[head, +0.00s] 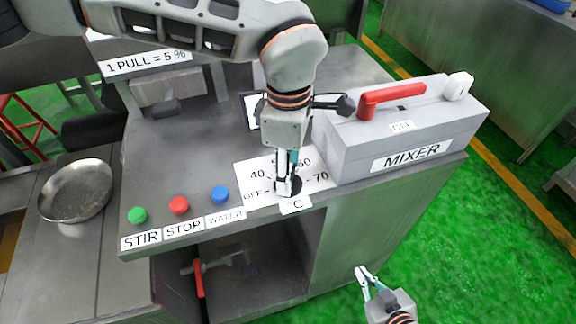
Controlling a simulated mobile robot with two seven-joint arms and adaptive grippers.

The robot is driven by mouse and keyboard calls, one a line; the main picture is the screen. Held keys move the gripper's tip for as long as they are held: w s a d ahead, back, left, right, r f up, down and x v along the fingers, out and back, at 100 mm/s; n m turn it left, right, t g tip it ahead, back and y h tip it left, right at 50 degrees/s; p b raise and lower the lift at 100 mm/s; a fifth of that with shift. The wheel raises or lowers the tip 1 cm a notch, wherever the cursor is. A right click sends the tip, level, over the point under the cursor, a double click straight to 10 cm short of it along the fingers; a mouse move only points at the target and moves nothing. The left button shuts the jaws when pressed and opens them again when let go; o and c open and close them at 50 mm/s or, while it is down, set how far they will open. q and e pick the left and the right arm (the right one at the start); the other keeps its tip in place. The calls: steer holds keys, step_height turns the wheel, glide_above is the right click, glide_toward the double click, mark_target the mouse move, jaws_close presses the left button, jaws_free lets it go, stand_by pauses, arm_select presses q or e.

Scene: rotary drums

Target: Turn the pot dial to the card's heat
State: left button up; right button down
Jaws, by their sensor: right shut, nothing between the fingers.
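The pot dial (297,188) is a small dark round knob near the counter's front edge, on a white scale plate (320,182) reading OFF, 40, 60 and 70, with one mark partly covered. My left gripper (287,188) points down at the dial, its fingertips over it; they hide its pointer, and I cannot tell whether they grip it. A white, dark-edged panel (249,108) behind my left arm may be the card; its text is hidden. My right gripper (366,275) is shut and empty at the lower right, over the green floor, away from the dial.
Green (138,215), red (179,205) and blue (220,194) buttons line the front edge, labelled STIR, STOP and WATER. A grey MIXER box (440,125) with a red lever (392,95) stands right of the dial. A round metal pan (75,190) is at left.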

arm_select(q)
steer(key=shift+m, duration=1.1)
steer(key=o, duration=1.1)
step_height(320, 180, up, 12)
steer(key=shift+r, duration=0.1)
